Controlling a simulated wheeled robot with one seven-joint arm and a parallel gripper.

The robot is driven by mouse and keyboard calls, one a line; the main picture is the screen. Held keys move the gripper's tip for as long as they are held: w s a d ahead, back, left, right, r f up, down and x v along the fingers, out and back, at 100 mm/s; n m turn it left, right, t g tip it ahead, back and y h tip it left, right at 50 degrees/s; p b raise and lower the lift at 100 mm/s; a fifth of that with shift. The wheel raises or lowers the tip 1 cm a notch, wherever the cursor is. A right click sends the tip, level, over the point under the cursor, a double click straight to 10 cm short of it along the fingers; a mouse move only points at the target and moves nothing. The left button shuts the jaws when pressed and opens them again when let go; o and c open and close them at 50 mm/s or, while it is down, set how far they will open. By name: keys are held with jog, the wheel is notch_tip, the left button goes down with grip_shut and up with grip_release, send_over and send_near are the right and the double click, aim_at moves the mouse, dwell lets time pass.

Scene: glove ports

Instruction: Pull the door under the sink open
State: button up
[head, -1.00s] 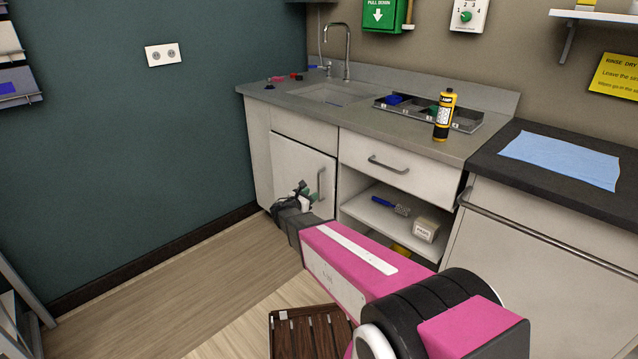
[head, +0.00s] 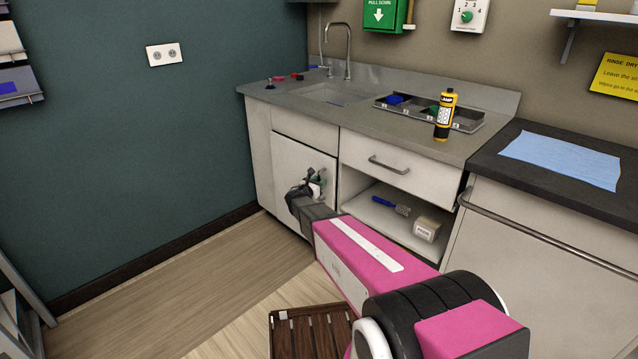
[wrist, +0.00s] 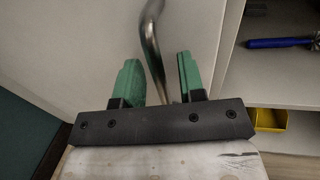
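The white door under the sink (head: 290,160) looks shut in the head view; its face also fills the upper left of the wrist view (wrist: 75,45). Its curved metal handle (wrist: 150,32) runs down between my green fingers in the wrist view. In the head view my gripper (head: 317,183) is in front of the door's right part and mostly hides the handle.
Right of the door is an open shelf with a blue-handled brush (head: 391,205) and a small box (head: 427,229); a yellow bin (wrist: 270,119) sits lower. A drawer (head: 385,163) is above. A slatted brown wooden item (head: 310,333) lies in front. Floor to the left is clear.

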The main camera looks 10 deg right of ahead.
jog(key=shift+w+d, duration=0.1)
grip_shut()
